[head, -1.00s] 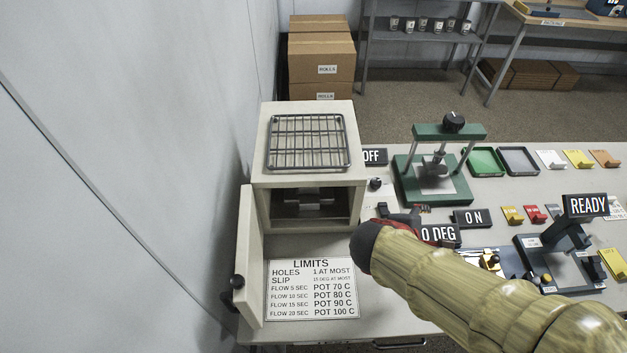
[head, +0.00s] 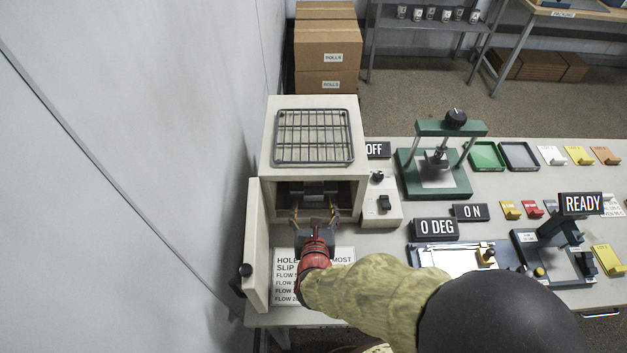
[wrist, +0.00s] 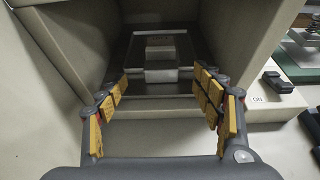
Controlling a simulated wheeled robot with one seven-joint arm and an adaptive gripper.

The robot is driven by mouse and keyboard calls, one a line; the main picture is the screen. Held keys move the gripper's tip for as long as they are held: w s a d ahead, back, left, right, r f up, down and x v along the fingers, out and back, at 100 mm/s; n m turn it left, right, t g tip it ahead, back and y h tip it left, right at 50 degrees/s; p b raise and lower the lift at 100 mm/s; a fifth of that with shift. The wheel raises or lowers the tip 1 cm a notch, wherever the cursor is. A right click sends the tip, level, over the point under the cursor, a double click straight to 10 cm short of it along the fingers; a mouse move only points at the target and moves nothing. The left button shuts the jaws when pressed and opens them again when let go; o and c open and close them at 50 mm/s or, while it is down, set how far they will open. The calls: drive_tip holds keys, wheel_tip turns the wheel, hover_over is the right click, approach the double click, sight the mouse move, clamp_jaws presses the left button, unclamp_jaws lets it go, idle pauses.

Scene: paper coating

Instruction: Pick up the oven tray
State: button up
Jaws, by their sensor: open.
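The oven (head: 312,178) stands at the left end of the bench with its door (head: 256,245) swung open to the left. Inside its chamber lies the grey metal oven tray (head: 313,188); it also shows in the wrist view (wrist: 190,50) with a raised light block at its front middle. My gripper (head: 314,212) is at the oven mouth, pointing in. In the wrist view my open gripper (wrist: 160,82) has its yellow-padded fingers on either side of the tray's front block, nothing between them in their grasp.
A wire rack (head: 313,137) lies on top of the oven. A switch box (head: 381,205) stands close right of the oven mouth. A limits sheet (head: 285,262) lies below my arm. A green press (head: 437,160) and small trays are further right.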

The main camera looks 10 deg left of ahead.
sight(314, 192)
drive_tip(key=b+x, duration=0.1)
drive_tip(key=x, duration=0.6)
drive_tip(key=shift+f, duration=0.15)
drive_tip(key=shift+w, duration=0.1)
drive_tip(key=shift+c, duration=0.5)
drive_tip(key=c, duration=1.3)
